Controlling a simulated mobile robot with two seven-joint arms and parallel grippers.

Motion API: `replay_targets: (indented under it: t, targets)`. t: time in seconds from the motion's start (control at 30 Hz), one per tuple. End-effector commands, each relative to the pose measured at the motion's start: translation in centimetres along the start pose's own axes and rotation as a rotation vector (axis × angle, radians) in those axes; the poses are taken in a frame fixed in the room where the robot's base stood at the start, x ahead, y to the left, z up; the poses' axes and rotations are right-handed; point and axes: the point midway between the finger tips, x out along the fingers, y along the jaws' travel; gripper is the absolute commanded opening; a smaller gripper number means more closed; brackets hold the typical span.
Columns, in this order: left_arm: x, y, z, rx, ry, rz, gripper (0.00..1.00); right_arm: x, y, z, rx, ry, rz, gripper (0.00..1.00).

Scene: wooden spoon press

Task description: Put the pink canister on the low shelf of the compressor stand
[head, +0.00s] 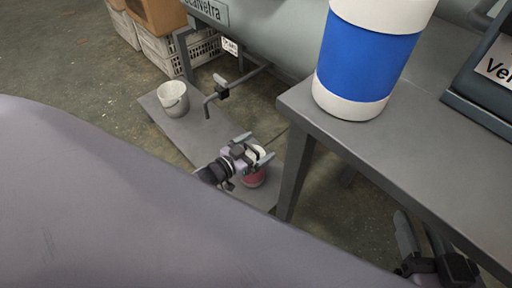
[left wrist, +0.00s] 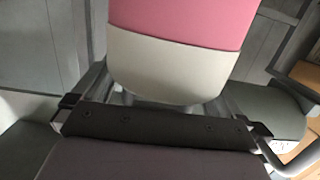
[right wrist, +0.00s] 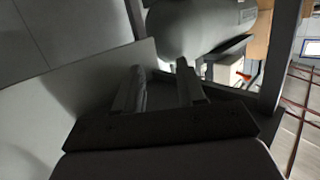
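The pink canister (head: 254,178), with a white band at its top, stands upright at the near end of the low shelf (head: 207,128) of the compressor stand. My left gripper (head: 255,152) is at the canister's top, its spread fingers on either side of the white band. In the left wrist view the canister (left wrist: 180,22) fills the space between the fingers; contact is not clear. My right gripper (head: 424,238) is empty with its fingers apart, low beside the table. The right wrist view shows the fingers (right wrist: 162,88) with a gap between them.
A white bucket (head: 173,98) stands at the shelf's far end. The grey tank (head: 270,38) and a bent pipe (head: 222,88) are above the shelf. The table (head: 420,130), bearing a blue-and-white canister (head: 365,60), rises to the right. Crates (head: 163,48) stand behind.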

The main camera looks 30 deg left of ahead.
Motion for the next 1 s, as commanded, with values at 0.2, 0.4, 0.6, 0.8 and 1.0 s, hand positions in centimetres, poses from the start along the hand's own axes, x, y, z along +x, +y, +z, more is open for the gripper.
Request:
replay_targets:
  t: [0.2, 0.4, 0.6, 0.8, 1.0]
  targets:
    - [-1.5, 0.0, -0.4, -0.001, -0.004, 0.0, 1.0, 0.1, -0.2, -0.5, 0.025, -0.015, -0.011, 0.39]
    - [-5.8, 0.0, -0.6, -0.001, -0.006, 0.0, 1.0, 1.1, -1.0, -0.4, 0.121, -0.079, -0.046, 0.39]
    - [-9.7, 0.0, -0.5, 0.0, -0.003, 0.001, 1.0, 1.6, -1.8, -0.3, 0.195, -0.122, -0.077, 0.39]
    - [-11.8, 0.0, -0.3, 0.0, -0.001, 0.0, 1.0, 1.9, -2.2, -0.2, 0.231, -0.144, -0.094, 0.39]
    - [-12.1, 0.0, -0.2, 0.0, 0.0, 0.0, 1.0, 2.0, -2.3, -0.1, 0.238, -0.148, -0.098, 0.39]
